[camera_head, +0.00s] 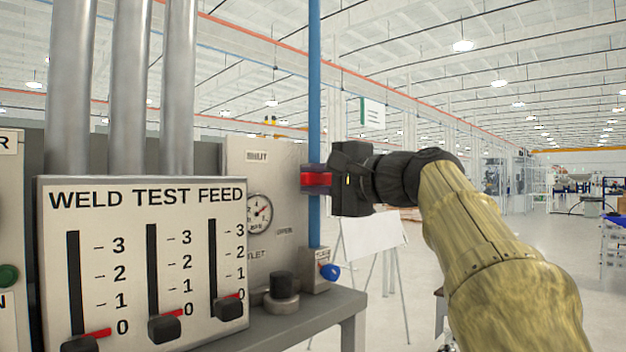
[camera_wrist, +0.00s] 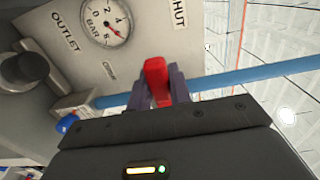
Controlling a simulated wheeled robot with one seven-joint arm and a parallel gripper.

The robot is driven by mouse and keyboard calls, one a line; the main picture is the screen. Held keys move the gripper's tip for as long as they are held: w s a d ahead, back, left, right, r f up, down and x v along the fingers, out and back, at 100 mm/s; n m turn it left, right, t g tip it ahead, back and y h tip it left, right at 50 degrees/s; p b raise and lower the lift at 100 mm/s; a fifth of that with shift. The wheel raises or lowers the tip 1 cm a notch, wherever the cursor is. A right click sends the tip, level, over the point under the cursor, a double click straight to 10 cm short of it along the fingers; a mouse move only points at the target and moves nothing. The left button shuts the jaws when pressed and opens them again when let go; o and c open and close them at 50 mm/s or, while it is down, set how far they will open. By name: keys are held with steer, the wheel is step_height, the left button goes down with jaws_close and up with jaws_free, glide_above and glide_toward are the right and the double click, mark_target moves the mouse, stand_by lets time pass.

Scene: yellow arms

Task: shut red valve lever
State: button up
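The red valve lever (camera_head: 315,179) shows at the blue vertical pipe (camera_head: 314,100), beside the grey panel with a gauge. In the wrist view the red lever (camera_wrist: 156,75) stands between the two dark fingers of my gripper (camera_wrist: 160,92), which sit close against its sides. My gripper (camera_head: 318,180) reaches in from the right in the head view and looks shut on the lever. The SHUT label (camera_wrist: 179,12) and a small OPEN label (camera_wrist: 109,72) are on the panel. The valve body behind the lever is largely hidden.
The WELD TEST FEED box (camera_head: 140,215) with sliders stands at left. A black knob (camera_head: 281,286) and a small box with a blue knob (camera_head: 330,272) are below the lever, near the grey bench (camera_head: 315,308). A white board (camera_head: 372,236) stands behind; the floor at right is open.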

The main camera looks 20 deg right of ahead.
steer(key=o, duration=0.4)
steer(key=shift+d, duration=0.1)
steer(key=shift+o, duration=0.2)
steer(key=shift+s+d+f+b, duration=0.1)
steer(key=shift+s+d+b, duration=0.2)
steer(key=shift+s+b, duration=0.15)
steer(key=b+v, duration=0.4)
steer(key=v, duration=1.2)
steer(key=shift+s+r, duration=0.15)
steer(key=shift+r, duration=0.05)
steer(key=shift+w+f, duration=0.1)
steer(key=shift+w, duration=0.15)
